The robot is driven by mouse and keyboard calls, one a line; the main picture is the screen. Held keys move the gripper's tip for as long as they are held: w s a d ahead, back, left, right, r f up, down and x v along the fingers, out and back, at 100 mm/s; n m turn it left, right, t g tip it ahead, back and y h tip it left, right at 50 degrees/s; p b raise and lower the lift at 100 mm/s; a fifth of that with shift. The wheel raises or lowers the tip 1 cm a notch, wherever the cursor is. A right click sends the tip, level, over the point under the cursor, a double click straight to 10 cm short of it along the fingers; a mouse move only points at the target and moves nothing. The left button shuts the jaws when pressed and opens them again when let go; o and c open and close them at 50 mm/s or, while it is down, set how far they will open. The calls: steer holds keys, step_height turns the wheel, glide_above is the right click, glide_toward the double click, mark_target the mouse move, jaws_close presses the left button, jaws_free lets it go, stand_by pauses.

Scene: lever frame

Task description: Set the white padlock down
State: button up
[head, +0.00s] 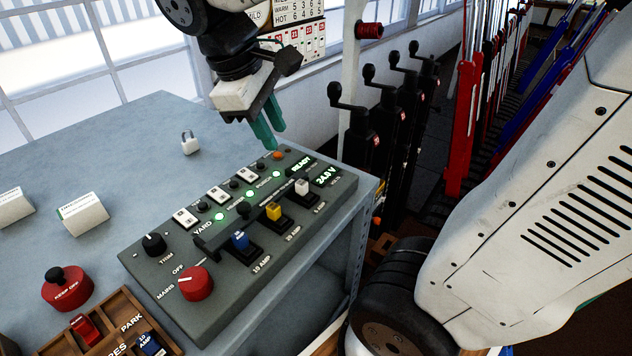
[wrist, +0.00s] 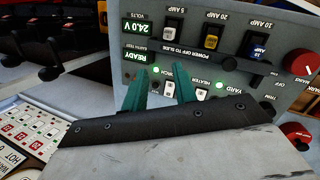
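The white padlock (head: 189,144) stands upright on the grey-blue bench top (head: 110,130), left of the control panel, with its shackle up. Nothing is touching it. My gripper (head: 274,138) is to the right of the padlock, over the far end of the panel. In the wrist view its two green fingers (wrist: 160,84) are apart with nothing held between them. The padlock does not show in the wrist view.
The control panel (head: 225,260) has switches, coloured fuses and a red mains knob (head: 196,283). A red "keep off" button (head: 67,289), white label blocks (head: 82,214) and a wooden tray (head: 100,318) are at the left. Black crank levers (head: 357,130) stand behind the bench. Bench around the padlock is clear.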

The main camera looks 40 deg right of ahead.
steer(key=s+f+m+t+y, duration=0.1)
steer(key=s+f+m+y, duration=0.1)
steer(key=s, duration=0.3)
steer(key=s+a+f+m+t+y, duration=0.1)
steer(key=s+f+m, duration=0.1)
steer(key=s+m, duration=0.2)
steer(key=shift+s+f+y, duration=0.15)
steer(key=shift+s+y, duration=0.25)
steer(key=shift+s, duration=0.85)
